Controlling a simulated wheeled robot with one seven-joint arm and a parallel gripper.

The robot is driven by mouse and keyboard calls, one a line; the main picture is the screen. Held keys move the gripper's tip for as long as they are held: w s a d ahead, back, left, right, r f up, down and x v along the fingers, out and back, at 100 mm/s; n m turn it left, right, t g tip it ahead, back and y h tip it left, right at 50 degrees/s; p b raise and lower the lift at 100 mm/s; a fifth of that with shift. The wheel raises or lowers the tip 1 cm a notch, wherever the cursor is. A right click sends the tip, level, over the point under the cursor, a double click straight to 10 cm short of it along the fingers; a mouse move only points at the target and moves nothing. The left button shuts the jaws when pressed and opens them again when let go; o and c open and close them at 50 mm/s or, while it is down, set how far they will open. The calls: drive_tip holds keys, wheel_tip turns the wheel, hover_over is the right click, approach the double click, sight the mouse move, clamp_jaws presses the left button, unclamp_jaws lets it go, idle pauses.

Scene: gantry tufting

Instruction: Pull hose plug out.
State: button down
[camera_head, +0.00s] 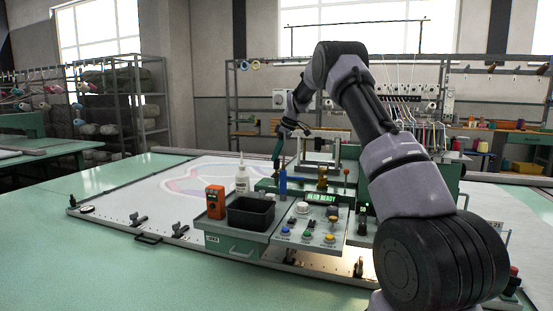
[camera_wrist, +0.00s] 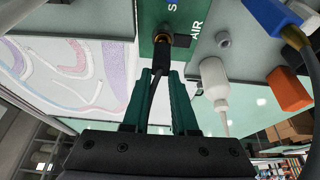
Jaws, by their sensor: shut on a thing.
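My gripper (camera_wrist: 161,74) has green fingers. In the wrist view they are shut on the dark hose plug (camera_wrist: 163,57), and a dark hose runs back between them. The plug's far end meets a brass fitting (camera_wrist: 163,33) on the green panel (camera_wrist: 206,50) marked "AIR"; I see no gap between them. In the head view my gripper (camera_head: 278,150) points down over the back left of the control unit; the plug is too small to make out there.
A white bottle (camera_head: 242,178), an orange device (camera_head: 215,202) and a black bin (camera_head: 251,212) stand left of the control panel (camera_head: 305,225). A blue connector (camera_wrist: 272,16) with a dark cable is to the right in the wrist view.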

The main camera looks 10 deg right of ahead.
drive_tip(key=shift+f, duration=0.1)
drive_tip(key=c, duration=0.6)
unclamp_jaws()
drive_tip(key=shift+f, duration=0.1)
